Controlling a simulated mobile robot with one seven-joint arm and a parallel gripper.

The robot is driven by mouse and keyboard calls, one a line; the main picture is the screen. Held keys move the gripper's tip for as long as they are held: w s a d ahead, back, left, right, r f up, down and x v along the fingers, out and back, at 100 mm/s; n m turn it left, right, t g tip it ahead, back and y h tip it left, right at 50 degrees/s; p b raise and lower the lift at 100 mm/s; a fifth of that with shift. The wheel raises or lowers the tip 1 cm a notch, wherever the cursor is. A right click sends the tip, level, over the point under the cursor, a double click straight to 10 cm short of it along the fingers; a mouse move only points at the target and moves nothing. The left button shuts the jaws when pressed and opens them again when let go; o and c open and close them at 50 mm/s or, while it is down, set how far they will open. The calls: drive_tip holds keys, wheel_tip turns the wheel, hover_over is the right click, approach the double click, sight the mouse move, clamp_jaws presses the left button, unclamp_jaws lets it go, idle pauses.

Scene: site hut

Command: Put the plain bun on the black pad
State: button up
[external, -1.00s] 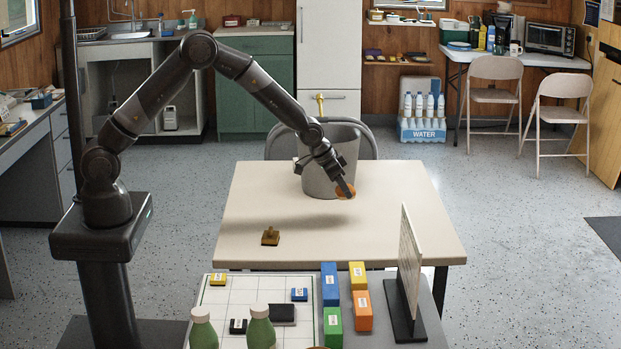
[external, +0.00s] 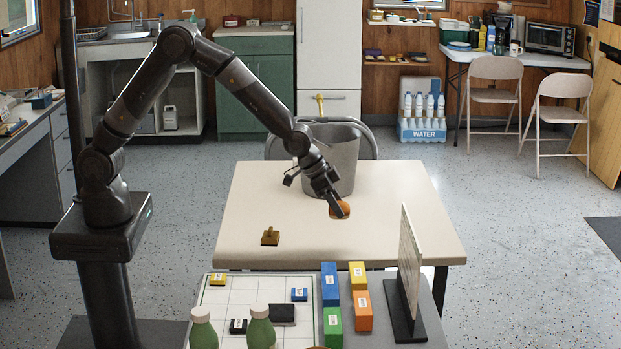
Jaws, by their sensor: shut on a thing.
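My gripper (external: 336,208) is shut on the orange-brown plain bun (external: 343,210), over the right half of the cream table. The fingers hide part of the bun, and I cannot tell how far it is above the tabletop. A flat black pad (external: 284,313) lies on the white gridded board in the foreground, nearer the camera and left of the bun. A green bottle partly hides the board near it.
The cream table (external: 270,200) holds a grey bucket (external: 345,160) and a small brown stamp-like object (external: 270,237). On the front surface stand green bottles (external: 261,330), blue, yellow, green and orange blocks (external: 330,285), and an upright panel (external: 408,265). Small labelled blocks (external: 299,294) lie on the board.

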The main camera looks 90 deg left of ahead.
drive_tip(key=s+d+m+h, duration=0.1)
drive_tip(key=s+d, duration=0.2)
drive_tip(key=d, duration=0.4)
drive_tip(key=s+d+r+m, duration=0.1)
drive_tip(key=s+d+m, duration=0.15)
drive_tip(key=d, duration=0.45)
drive_tip(key=s+d+m+h, duration=0.1)
drive_tip(key=s+d, duration=0.3)
drive_tip(key=d, duration=0.3)
drive_tip(key=s+d+m+g+h, duration=0.2)
drive_tip(key=s+d+m, duration=0.2)
drive_tip(key=s+d, duration=1.15)
hover_over(284, 313)
drive_tip(key=s+a, duration=0.2)
drive_tip(key=f, duration=0.6)
drive_tip(key=shift+w+d+f, duration=0.15)
drive_tip(key=shift+w+d, duration=0.05)
drive_tip(key=shift+w, duration=0.05)
drive_tip(key=shift+w+f, duration=0.1)
drive_tip(key=shift+f, duration=1.9)
drive_tip(key=o, duration=1)
drive_tip(key=shift+f, duration=0.15)
